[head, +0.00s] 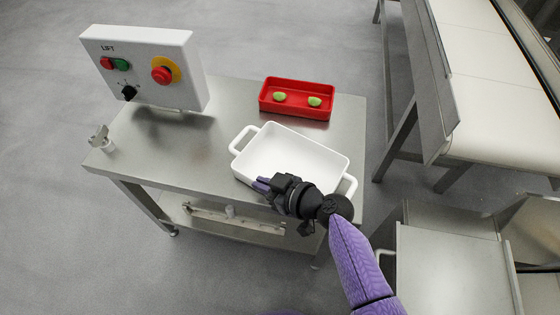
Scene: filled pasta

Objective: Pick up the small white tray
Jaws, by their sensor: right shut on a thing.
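The small white tray (300,148) lies on the steel table (180,150), near its front right part. It is a rectangular dish with a loop handle at each end, and it looks empty. My right gripper (262,187) is at the tray's near side, shut on its near wall. The gripper and wrist hide part of that wall. I cannot tell whether the tray is touching the table or slightly lifted. My left gripper is not in view.
A red tray (297,86) with two green filled pasta pieces stands behind the white tray. A control box (180,50) with buttons stands at the table's back left.

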